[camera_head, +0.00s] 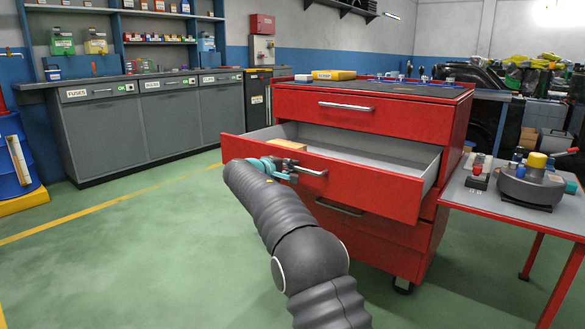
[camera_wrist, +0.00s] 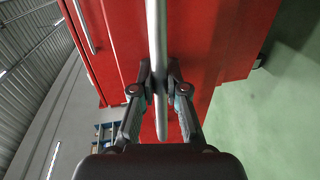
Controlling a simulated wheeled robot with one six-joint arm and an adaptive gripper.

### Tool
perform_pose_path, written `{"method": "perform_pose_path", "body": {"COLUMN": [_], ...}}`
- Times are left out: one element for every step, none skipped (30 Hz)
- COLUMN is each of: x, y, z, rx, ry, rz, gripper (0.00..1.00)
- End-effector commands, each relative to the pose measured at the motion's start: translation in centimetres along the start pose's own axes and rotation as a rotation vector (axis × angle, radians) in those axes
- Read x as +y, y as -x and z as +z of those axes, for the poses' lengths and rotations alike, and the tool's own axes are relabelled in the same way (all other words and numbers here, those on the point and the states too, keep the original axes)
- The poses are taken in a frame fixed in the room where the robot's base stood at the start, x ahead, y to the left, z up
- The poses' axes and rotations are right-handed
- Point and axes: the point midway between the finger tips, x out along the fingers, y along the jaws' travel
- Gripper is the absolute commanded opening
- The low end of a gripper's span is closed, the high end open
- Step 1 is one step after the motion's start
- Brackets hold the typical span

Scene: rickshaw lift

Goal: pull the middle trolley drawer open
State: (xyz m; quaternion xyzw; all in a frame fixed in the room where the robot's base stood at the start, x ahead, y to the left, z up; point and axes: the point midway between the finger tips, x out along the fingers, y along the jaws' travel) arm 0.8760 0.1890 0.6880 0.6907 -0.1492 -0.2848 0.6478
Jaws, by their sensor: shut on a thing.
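The red trolley (camera_head: 443,137) stands right of centre in the head view. Its middle drawer (camera_head: 375,190) is pulled well out, showing the grey interior, with a small tan block (camera_head: 287,145) at its left end. The drawer's metal handle (camera_head: 318,172) runs along its red front. My gripper (camera_head: 291,168) is at the left part of this handle, shut on it. In the wrist view, the handle bar (camera_wrist: 157,35) passes between the two fingers of my gripper (camera_wrist: 160,85). The fingers hide part of the handle.
The top drawer (camera_head: 380,120) and the lower drawer (camera_head: 350,225) are closed. A side table (camera_head: 470,201) with a grey round device (camera_head: 530,186) stands close at the right. Grey cabinets (camera_head: 160,125) line the back left. Green floor is clear at the left.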

Motion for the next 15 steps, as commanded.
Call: {"method": "perform_pose_path", "body": {"x": [-0.05,-0.06,-0.07,-0.07,-0.07,-0.08,-0.08,-0.09,-0.09,-0.1,-0.1,-0.09,-0.09,-0.08,-0.06], "y": [-0.18,-0.17,-0.16,-0.13,-0.09,-0.02,0.03,0.08,0.13,0.15,0.16,0.17,0.18,0.22,0.34], "z": [0.28,0.28,0.27,0.23,0.19,0.11,0.05,0.0,-0.05,-0.08,-0.1,-0.11,-0.11,-0.11,-0.11], "rx": [-0.009,-0.009,-0.009,-0.008,-0.007,-0.005,-0.004,-0.003,-0.001,-0.001,0.0,0.0,0.0,0.0,0.001], "ry": [0.0,0.0,0.0,0.0,0.001,0.001,0.001,0.001,0.001,0.001,0.001,0.001,0.001,0.001,0.001], "rz": [-0.001,-0.001,-0.001,-0.001,-0.001,-0.001,-0.001,-0.001,-0.001,-0.001,-0.001,-0.001,-0.001,-0.001,-0.001], "gripper": [0.0,0.15,0.25,0.33,0.39,0.39,0.39,0.39,0.39,0.39,0.39,0.39,0.39,0.39,0.39]}}
